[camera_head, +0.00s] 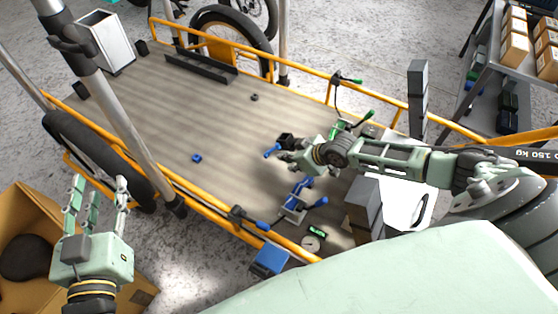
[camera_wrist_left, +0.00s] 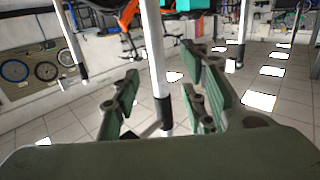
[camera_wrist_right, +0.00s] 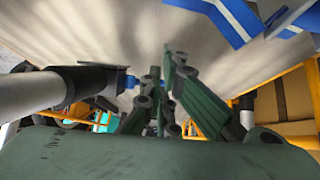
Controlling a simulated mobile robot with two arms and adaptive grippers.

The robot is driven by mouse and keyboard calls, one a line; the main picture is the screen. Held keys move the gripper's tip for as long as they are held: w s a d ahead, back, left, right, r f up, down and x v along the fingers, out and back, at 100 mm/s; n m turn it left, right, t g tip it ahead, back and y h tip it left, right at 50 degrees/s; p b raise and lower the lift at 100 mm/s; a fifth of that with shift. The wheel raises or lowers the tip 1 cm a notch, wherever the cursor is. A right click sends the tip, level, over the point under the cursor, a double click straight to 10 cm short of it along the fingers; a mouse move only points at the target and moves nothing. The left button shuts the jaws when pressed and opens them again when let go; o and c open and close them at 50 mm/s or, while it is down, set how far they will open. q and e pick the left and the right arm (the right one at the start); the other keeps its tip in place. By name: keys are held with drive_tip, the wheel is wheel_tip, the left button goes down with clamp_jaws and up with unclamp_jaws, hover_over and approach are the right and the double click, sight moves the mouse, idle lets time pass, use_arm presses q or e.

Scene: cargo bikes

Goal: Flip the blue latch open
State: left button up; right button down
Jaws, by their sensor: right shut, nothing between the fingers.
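A blue latch (camera_head: 297,198) with a metal part and a blue-tipped lever lies on the front part of the wooden cargo bed (camera_head: 175,110). Blue and metal parts like it (camera_wrist_right: 232,18) show at the top right of the right wrist view. My right gripper (camera_head: 286,151) reaches in from the right, low over the bed behind this latch, shut and empty. A second blue handle on a black mount (camera_head: 272,150) is right by its fingertips; contact cannot be told. My left gripper (camera_head: 97,192) is open and empty, left of the bed, fingers up.
Orange rails (camera_head: 195,200) edge the bed. A grey post (camera_head: 115,105) rises at the left. A small blue block (camera_head: 196,157) lies on the bed. A grey block (camera_head: 364,208) stands near my right forearm. A cardboard box (camera_head: 35,215) is at the lower left.

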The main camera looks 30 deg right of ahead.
drive_tip(key=w+f, duration=0.1)
drive_tip(key=w+a+b, duration=0.1)
drive_tip(key=w+f+b, duration=0.1)
drive_tip(key=shift+w+a+f, duration=0.25)
drive_tip(key=shift+w+f, duration=0.1)
use_arm(q)
drive_tip(key=s+r+t+h, duration=0.2)
drive_tip(key=r+t, duration=0.5)
drive_tip(key=r, duration=0.5)
drive_tip(key=shift+s+d+r, duration=0.2)
drive_tip(key=shift+s+d, duration=0.2)
drive_tip(key=shift+s, duration=0.2)
use_arm(e)
drive_tip(key=shift+w, duration=0.2)
drive_tip(key=shift+a+f, duration=0.1)
drive_tip(key=shift+w+a+f+b, duration=0.35)
drive_tip(key=shift+w+a+b, duration=0.1)
drive_tip(key=shift+w, duration=0.15)
use_arm(q)
drive_tip(key=shift+s+r+t+h, duration=0.4)
drive_tip(key=shift+s+r+t, duration=0.2)
drive_tip(key=shift+s+r, duration=0.1)
drive_tip(key=shift+w+f, duration=0.1)
drive_tip(key=shift+w, duration=0.1)
use_arm(e)
drive_tip(key=shift+r, duration=0.1)
